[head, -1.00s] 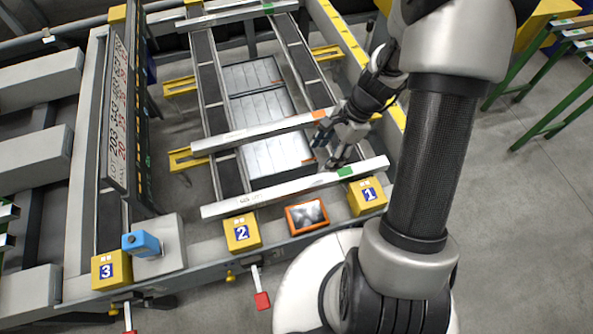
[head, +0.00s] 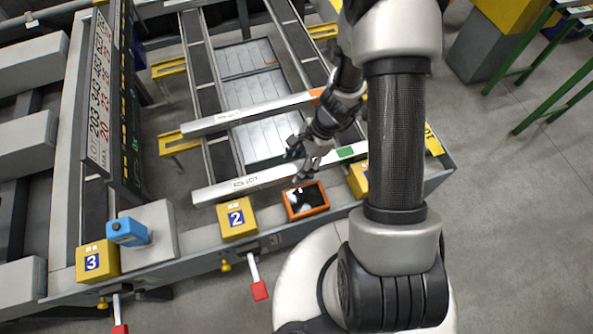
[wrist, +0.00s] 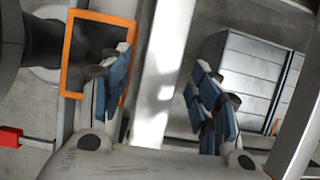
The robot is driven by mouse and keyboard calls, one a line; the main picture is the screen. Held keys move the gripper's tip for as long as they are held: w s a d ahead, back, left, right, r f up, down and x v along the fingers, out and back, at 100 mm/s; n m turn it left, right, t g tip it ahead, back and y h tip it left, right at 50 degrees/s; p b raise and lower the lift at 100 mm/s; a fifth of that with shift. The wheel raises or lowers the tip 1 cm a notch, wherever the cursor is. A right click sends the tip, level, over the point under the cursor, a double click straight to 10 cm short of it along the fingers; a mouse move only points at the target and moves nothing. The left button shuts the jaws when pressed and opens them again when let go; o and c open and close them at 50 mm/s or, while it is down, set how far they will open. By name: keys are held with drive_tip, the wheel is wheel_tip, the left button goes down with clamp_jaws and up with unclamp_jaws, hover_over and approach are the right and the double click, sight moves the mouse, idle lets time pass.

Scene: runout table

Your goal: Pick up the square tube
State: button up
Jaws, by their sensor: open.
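Two long silver square tubes lie across the dark rails in the head view. The near square tube (head: 262,178) has printed lettering and a green mark towards its right end. The far square tube (head: 245,115) has an orange mark near its right end. My gripper (head: 303,163) is at the near tube, left of the green mark. In the wrist view my gripper (wrist: 162,95) is open, with blue-padded fingers on either side of the near tube (wrist: 168,45). The tube shows in the gap, not clasped. How deep it sits between the fingers I cannot tell.
An orange-framed screen (head: 306,201) sits just in front of the near tube, close to my gripper. Yellow numbered blocks (head: 238,219) and a blue device (head: 127,232) stand along the front edge. Grey panels (head: 262,137) lie below the rails.

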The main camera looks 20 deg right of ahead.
drive_tip(key=shift+x, duration=1.05)
clamp_jaws()
